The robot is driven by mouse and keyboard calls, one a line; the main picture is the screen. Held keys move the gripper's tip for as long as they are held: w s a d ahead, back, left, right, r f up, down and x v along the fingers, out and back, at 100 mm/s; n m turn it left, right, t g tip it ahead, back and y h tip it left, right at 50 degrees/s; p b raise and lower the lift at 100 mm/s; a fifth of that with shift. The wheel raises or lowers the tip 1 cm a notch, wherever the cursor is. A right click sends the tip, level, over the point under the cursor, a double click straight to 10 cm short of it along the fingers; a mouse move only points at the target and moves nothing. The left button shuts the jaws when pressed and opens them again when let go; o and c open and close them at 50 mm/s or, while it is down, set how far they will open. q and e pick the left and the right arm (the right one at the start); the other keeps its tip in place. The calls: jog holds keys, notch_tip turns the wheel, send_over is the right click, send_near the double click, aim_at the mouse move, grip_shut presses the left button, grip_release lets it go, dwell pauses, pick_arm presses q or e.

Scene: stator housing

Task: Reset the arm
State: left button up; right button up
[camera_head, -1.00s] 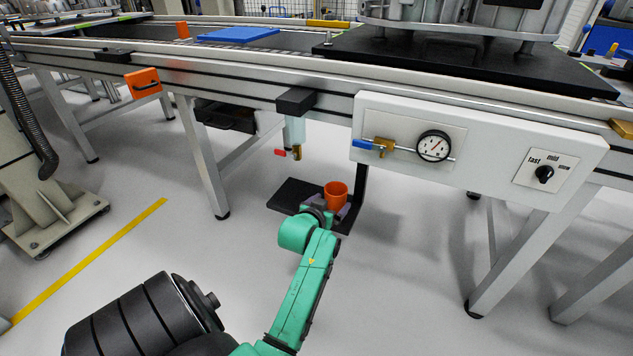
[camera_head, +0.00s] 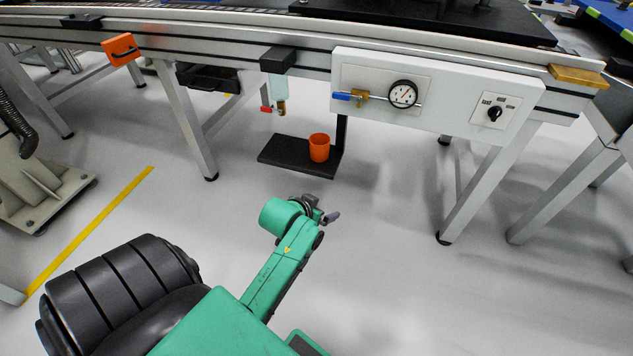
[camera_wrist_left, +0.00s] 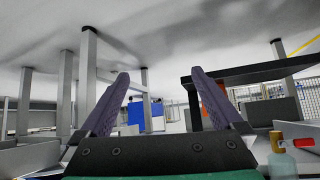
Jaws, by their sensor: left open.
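My left arm is green and comes in from the lower left in the head view. Its gripper (camera_head: 331,217) is over the floor, in front of and below the black shelf. In the left wrist view, the two purple-grey fingers (camera_wrist_left: 160,95) are apart with nothing between them. The orange cup (camera_head: 319,148) stands upright on the black shelf (camera_head: 283,152), apart from the gripper. My right gripper is in neither view.
A conveyor frame (camera_head: 230,38) runs across the back, with a white panel (camera_head: 450,95) bearing a gauge (camera_head: 403,94) and a knob (camera_head: 494,114). A dispenser with a red-handled tap (camera_head: 280,107) hangs above the shelf. Metal legs (camera_head: 188,120) stand either side. Open floor lies around my gripper.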

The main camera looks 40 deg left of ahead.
pick_arm(q)
jog(key=s+d+f+m+g+h, duration=0.3)
jog(key=s+d+f+g, duration=0.1)
jog(key=s+d, duration=0.8)
jog(key=s+g, duration=0.1)
jog(key=s, duration=0.2)
jog(key=shift+s+g, duration=0.25)
jog(key=shift+g, duration=0.15)
jog(key=shift+a+r+p, duration=0.1)
jog(key=shift+r+p, duration=0.05)
jog(key=shift+p, duration=0.85)
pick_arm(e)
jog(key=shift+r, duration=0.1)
